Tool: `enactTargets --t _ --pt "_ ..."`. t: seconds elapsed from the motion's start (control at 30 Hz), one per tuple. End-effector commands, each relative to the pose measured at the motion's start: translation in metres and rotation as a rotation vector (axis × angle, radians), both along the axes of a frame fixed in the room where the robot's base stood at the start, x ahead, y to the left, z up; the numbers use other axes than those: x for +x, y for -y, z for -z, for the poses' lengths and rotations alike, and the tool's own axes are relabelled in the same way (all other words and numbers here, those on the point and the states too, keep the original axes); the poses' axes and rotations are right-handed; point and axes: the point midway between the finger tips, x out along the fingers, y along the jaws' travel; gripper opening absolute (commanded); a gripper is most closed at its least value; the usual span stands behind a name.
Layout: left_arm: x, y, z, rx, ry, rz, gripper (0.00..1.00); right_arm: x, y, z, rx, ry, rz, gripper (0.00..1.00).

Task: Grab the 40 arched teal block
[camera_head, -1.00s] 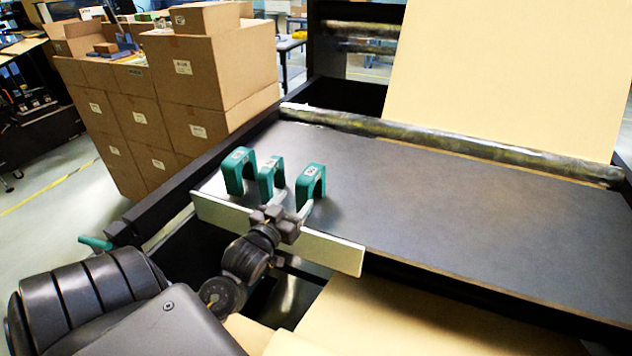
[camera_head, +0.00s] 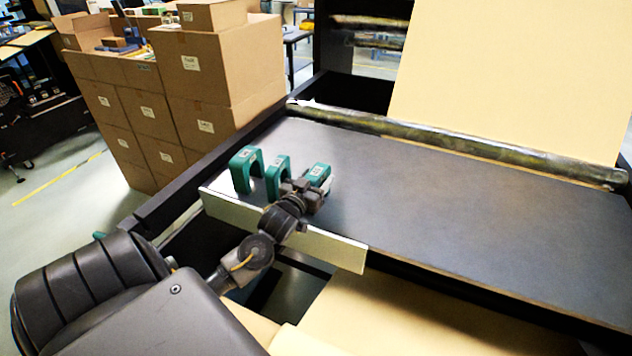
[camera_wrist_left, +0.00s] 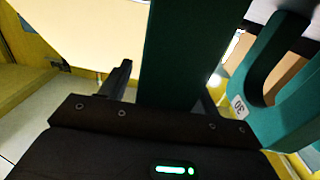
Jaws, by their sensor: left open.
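Three teal arched blocks stand in a row at the table's near left: a left one (camera_head: 243,168), a middle one (camera_head: 276,178) and a right one (camera_head: 319,173). Their labels are too small to read in the head view. My left gripper (camera_head: 314,186) is at the right block and partly covers it. In the left wrist view, a teal block (camera_wrist_left: 183,45) stands between the open fingers of my left gripper (camera_wrist_left: 165,85); its number is not visible. Beside it on the right is an arched block marked 30 (camera_wrist_left: 262,85). My right gripper is not in view.
The dark table (camera_head: 440,220) is clear to the right of the blocks. A pale metal strip (camera_head: 330,250) edges its near left side. A roller (camera_head: 470,150) runs along the back under a kraft sheet (camera_head: 520,70). Stacked cardboard boxes (camera_head: 205,75) stand at the left.

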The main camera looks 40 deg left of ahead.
Motion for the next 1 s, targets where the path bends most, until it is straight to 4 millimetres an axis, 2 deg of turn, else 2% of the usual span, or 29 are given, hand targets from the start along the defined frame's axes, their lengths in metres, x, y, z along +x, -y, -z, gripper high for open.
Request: enactTargets --t 0.2,0.6,0.87,1.0 --pt "0.0009 0.0003 0.0008 0.000 0.000 0.001 0.62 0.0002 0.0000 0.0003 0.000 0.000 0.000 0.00" --pt "0.0004 0.0000 0.0006 0.000 0.000 0.000 0.09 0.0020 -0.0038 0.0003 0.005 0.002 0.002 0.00" --pt "0.0004 -0.0001 -0.0009 -0.001 0.001 0.000 0.08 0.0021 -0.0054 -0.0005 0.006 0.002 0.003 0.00" --pt "0.0005 -0.0001 -0.0066 0.000 0.002 0.000 0.08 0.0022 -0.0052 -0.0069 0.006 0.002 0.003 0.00"
